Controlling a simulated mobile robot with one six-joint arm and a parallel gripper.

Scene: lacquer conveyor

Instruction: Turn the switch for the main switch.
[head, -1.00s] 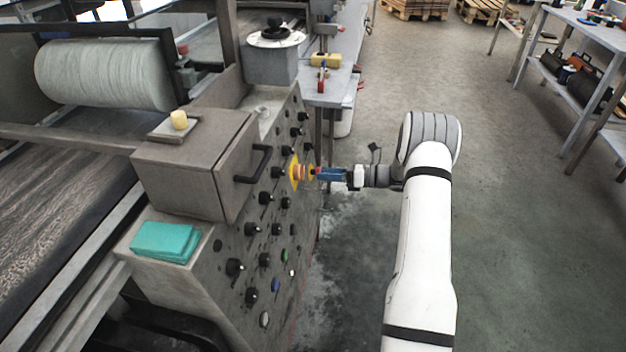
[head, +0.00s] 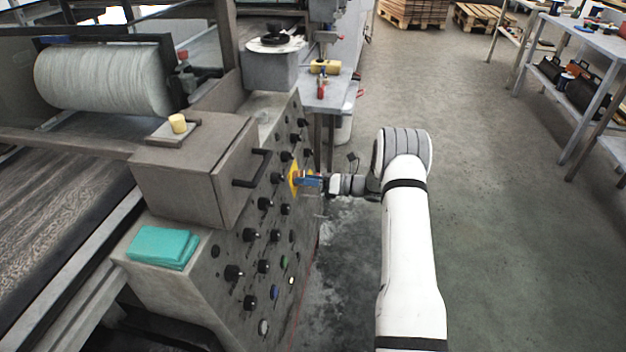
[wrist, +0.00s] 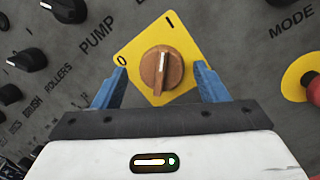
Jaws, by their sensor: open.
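The main switch (wrist: 162,70) is a round orange-brown knob with a pale pointer line on a yellow plate (wrist: 150,42) marked 0 and I. The plate also shows edge-on in the head view (head: 293,178), partly hidden by my gripper. My gripper (wrist: 158,84) is open, with one blue finger on each side of the knob in the wrist view and gaps between. In the head view my gripper (head: 311,181) is right at the plate. I cannot tell whether the fingers touch anything.
The grey panel (head: 225,280) carries several black knobs around the plate. A red button on a yellow collar (wrist: 301,86) is at the right of the wrist view. A black handle (head: 262,165) juts out near the panel. The floor (head: 490,200) to the right is clear.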

